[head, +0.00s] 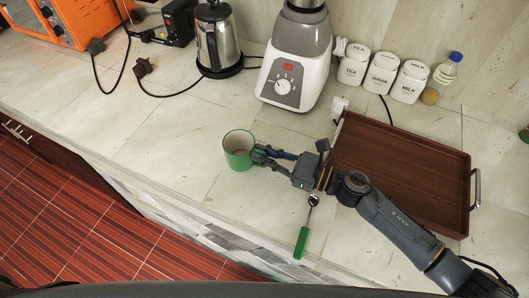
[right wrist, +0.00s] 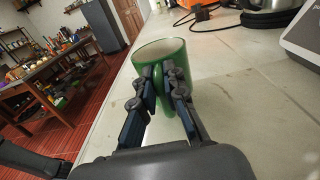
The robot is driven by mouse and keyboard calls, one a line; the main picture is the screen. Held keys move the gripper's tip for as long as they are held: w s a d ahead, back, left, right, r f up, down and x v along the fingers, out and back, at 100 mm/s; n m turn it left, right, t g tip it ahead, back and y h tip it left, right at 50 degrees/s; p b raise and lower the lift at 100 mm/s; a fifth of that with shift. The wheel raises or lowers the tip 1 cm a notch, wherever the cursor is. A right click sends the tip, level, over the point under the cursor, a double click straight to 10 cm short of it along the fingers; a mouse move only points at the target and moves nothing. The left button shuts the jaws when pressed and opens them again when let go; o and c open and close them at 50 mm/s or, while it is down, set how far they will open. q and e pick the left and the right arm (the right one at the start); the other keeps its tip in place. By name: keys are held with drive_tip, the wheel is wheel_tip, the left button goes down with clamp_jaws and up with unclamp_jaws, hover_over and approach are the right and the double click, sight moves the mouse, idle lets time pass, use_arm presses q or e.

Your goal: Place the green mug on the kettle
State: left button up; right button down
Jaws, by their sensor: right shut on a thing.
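The green mug (head: 238,149) stands upright on the stone counter, left of the wooden tray. My right gripper (head: 262,158) is shut on the mug's right side, seemingly at its handle. In the right wrist view the mug (right wrist: 174,48) is beyond the fingertips (right wrist: 165,75), which close on its near side. The kettle (head: 216,40), steel with black parts, stands at the back of the counter on a black base, up and left of the mug. In the right wrist view only the kettle's lower part (right wrist: 266,5) shows. My left gripper is not in view.
A white and grey blender (head: 297,60) stands right of the kettle. A wooden tray (head: 400,165) lies under and behind my right arm. A green-handled utensil (head: 302,240) lies near the front edge. Cords and plugs (head: 142,68) lie left of the kettle. Counter between mug and kettle is clear.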

drive_tip(key=shift+f, duration=0.1)
drive_tip(key=shift+f, duration=0.1)
drive_tip(key=shift+f+b, duration=0.1)
drive_tip(key=shift+b, duration=0.2)
drive_tip(key=c, duration=1.4)
unclamp_jaws()
drive_tip(key=shift+d+p, duration=0.15)
drive_tip(key=shift+p, duration=0.15)
drive_tip(key=b+v, duration=0.4)
drive_tip(key=v, duration=0.7)
drive_tip(key=shift+s+d, duration=0.2)
drive_tip(key=shift+d, duration=0.15)
